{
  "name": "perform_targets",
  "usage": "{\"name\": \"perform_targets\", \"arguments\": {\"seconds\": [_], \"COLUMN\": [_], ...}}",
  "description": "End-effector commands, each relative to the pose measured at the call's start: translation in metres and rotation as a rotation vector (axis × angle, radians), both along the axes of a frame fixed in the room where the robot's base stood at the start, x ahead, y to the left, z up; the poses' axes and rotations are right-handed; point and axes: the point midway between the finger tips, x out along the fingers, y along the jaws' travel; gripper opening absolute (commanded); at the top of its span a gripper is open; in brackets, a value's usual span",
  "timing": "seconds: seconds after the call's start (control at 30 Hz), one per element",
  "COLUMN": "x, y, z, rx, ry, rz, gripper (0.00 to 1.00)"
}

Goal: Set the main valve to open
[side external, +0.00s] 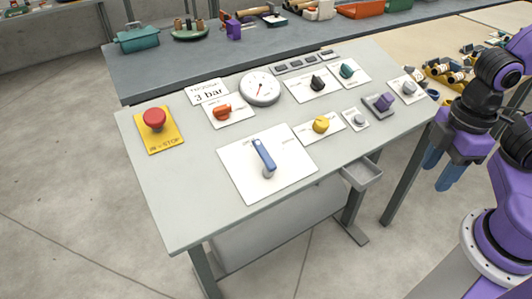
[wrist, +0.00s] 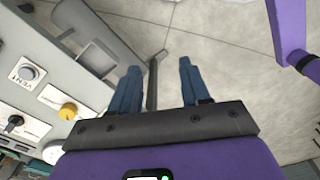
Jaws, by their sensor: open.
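A blue lever handle (side external: 264,156) stands on a large white plate (side external: 238,178) at the front middle of the grey panel in the side view. It is the likely main valve, though its label is too small to read. The lever slants from upper left to lower right across the plate. My gripper (side external: 440,172) is off the panel's right edge, pointing down, well away from the lever. In the wrist view its two blue fingers (wrist: 159,72) are apart with nothing between them. The lever is not visible there.
A cluttered bench stands behind.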

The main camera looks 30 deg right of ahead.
Motion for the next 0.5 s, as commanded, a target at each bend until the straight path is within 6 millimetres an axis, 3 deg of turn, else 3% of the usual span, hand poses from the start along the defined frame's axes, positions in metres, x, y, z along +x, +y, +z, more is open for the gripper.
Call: {"name": "perform_targets", "arguments": {"seconds": [0.17, 0.5], "x": [0.013, 0.104], "y": [0.013, 0.089], "z": [0.006, 0.042], "rx": [-0.001, -0.006], "ry": [0.001, 0.01], "rz": [-0.044, -0.36], "gripper": [0.47, 0.47]}}
